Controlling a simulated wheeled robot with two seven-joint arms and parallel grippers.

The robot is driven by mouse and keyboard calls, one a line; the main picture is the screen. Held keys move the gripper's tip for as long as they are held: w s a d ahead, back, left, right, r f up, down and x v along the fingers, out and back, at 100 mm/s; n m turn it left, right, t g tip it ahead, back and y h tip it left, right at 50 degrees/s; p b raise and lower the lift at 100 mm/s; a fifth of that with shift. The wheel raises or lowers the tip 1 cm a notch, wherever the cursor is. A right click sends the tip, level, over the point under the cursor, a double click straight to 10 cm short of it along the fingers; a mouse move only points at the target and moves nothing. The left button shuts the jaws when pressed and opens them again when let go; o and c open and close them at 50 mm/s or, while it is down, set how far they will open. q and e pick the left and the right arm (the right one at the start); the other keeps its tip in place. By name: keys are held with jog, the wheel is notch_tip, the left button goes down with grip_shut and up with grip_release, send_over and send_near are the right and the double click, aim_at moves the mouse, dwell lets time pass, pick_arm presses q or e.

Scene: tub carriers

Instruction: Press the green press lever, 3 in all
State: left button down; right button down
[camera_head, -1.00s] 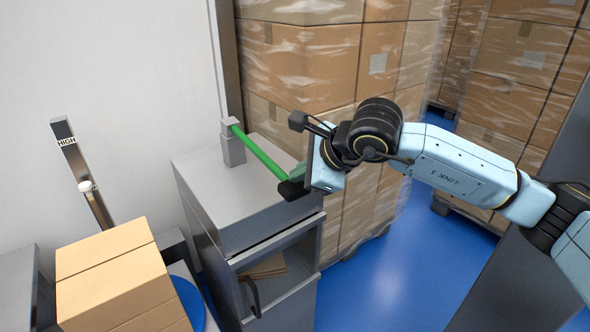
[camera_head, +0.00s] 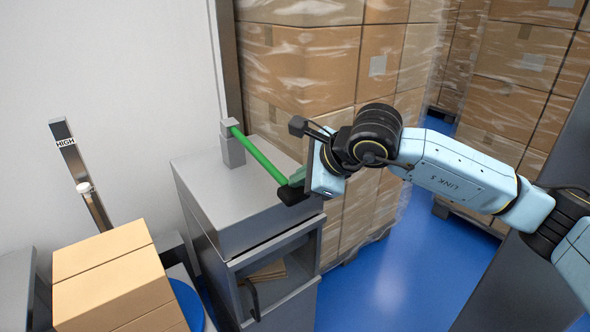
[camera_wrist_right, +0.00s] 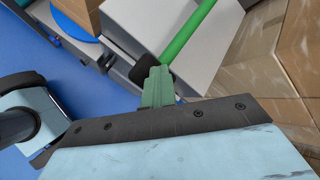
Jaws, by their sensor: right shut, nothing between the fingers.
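The green press lever (camera_head: 259,155) runs from a grey post (camera_head: 231,147) on top of a grey cabinet-like press (camera_head: 216,199) down to a black grip (camera_head: 292,193) at its free end. My right gripper (camera_head: 297,178) is shut and empty, with its green fingers right at the black grip. In the right wrist view the shut fingers (camera_wrist_right: 158,82) reach up to the black grip (camera_wrist_right: 143,69), overlapping its edge, and the green lever (camera_wrist_right: 189,33) slopes away behind. Whether they touch is hard to tell. My left gripper is not in view.
Cardboard boxes (camera_head: 112,278) stand at lower left by a blue round plate (camera_head: 187,302). A post marked HIGH (camera_head: 71,158) rises behind them. Wrapped box stacks (camera_head: 305,65) stand close behind the press. Blue floor (camera_head: 378,280) is clear to its right.

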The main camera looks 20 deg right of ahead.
dwell(0.6)
jog(key=shift+r+p, duration=1.45)
jog(key=shift+r, duration=1.5)
notch_tip(320, 180, up, 5)
jog(key=shift+p, duration=1.2)
